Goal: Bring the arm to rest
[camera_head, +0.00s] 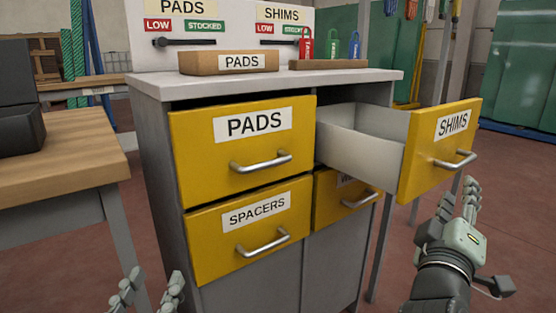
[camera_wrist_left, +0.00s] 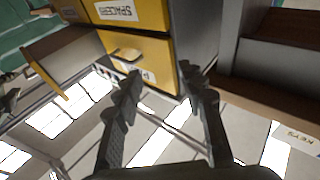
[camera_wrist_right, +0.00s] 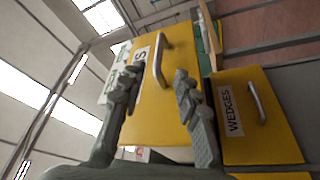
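My left gripper (camera_head: 149,285) shows at the bottom edge of the head view, low in front of the SPACERS drawer (camera_head: 225,250). Its two fingers are apart with nothing between them, also in the left wrist view (camera_wrist_left: 160,75). My right gripper (camera_head: 470,190) is below and in front of the SHIMS drawer (camera_head: 410,150). In the right wrist view its fingers (camera_wrist_right: 155,78) are apart and empty, with the drawer's yellow front (camera_wrist_right: 155,110) and handle (camera_wrist_right: 158,60) beyond them. The SHIMS drawer is pulled well out; its visible interior looks empty.
The PADS drawer (camera_head: 205,155), SPACERS drawer and WEDGES drawer (camera_wrist_right: 280,140) are shut. The cabinet top (camera_head: 260,82) holds a PADS box (camera_head: 228,62) and a tray of coloured tags (camera_head: 328,64). A wooden table (camera_head: 65,150) stands left. Floor is free at the right.

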